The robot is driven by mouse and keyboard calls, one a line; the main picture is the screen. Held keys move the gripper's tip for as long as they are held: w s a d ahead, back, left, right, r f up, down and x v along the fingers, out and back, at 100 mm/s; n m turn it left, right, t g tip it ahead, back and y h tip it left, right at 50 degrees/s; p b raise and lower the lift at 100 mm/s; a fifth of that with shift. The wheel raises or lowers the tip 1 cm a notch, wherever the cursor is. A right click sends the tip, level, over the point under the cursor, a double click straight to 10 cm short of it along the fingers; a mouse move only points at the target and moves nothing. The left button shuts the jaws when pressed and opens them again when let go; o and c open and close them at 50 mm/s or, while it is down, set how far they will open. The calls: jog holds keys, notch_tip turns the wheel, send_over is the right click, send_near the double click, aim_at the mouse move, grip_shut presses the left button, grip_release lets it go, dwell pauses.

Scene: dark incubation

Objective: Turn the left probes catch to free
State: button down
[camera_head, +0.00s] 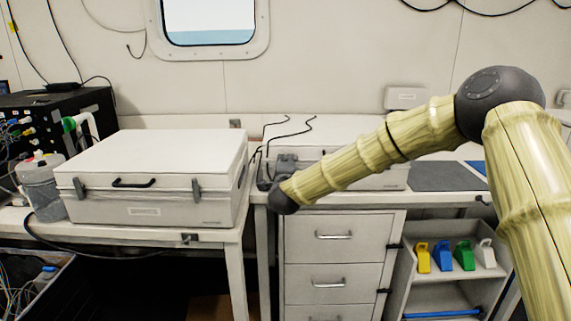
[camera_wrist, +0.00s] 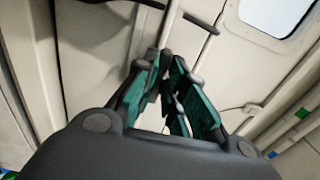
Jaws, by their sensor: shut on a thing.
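My gripper (camera_head: 286,162) is at the left front of the right-hand white case (camera_head: 345,128), where a left catch would sit. My wrist and forearm hide most of that case's front. In the wrist view, my gripper's teal-padded fingers (camera_wrist: 168,62) are close together on a small dark grey part, which appears to be the left catch. The fingers hide most of it, so its angle cannot be told. The case's lid looks closed. Its label cannot be read.
Another closed white case (camera_head: 150,180), with two grey catches and a black handle, stands on the left table. Drawers (camera_head: 334,236) and a shelf of coloured scoops (camera_head: 455,257) are below. A grey mat (camera_head: 445,176) lies right.

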jog(key=c, duration=1.5)
grip_release()
jog(key=s, duration=1.2)
